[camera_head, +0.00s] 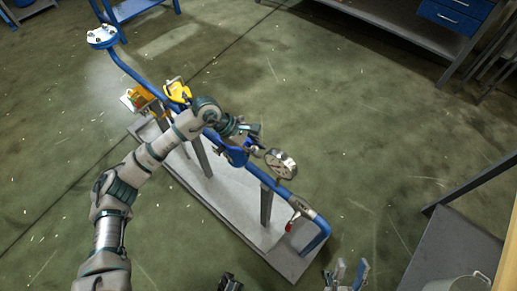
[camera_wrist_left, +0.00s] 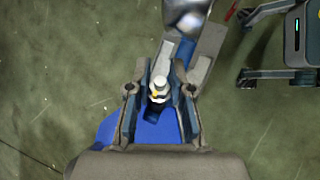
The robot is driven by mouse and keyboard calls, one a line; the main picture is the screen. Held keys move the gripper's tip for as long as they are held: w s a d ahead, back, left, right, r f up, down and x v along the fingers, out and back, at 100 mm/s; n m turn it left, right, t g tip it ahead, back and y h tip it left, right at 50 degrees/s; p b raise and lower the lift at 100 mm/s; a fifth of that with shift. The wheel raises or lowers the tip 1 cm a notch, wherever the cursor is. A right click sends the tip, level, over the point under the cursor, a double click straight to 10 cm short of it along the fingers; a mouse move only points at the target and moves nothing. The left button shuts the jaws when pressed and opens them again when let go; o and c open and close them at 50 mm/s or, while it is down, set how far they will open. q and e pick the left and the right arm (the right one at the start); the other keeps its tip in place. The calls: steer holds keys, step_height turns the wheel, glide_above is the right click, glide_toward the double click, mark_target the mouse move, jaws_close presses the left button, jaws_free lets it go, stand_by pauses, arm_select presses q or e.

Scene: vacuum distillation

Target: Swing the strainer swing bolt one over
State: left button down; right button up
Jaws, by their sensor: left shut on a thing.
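The blue strainer (camera_head: 236,156) sits in the blue pipe line, partly covered by my left wrist. In the left wrist view its blue body (camera_wrist_left: 152,130) lies beneath my left gripper (camera_wrist_left: 160,88). A pale metal swing bolt (camera_wrist_left: 160,84) with a small yellow mark stands between the gripper's two fingers, which are shut on it. In the head view my left gripper (camera_head: 250,132) is over the strainer, and the bolt is too small to make out. My right gripper (camera_head: 347,277) is at the bottom edge, its fingers apart and empty. It also shows in the left wrist view (camera_wrist_left: 244,46).
A pressure gauge (camera_head: 281,163) is on the pipe right of the strainer. A yellow-handled valve (camera_head: 178,91) is to the left. The pipe stands on a grey base plate (camera_head: 218,195). A table (camera_head: 455,250) is at the lower right, with open floor between.

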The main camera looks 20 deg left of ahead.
arm_select(q)
steer(key=c, duration=1.2)
jaws_free()
steer(key=shift+c, duration=0.2)
steer(key=v, duration=1.2)
steer(key=shift+w+a+f, duration=0.1)
steer(key=shift+a+f, duration=0.05)
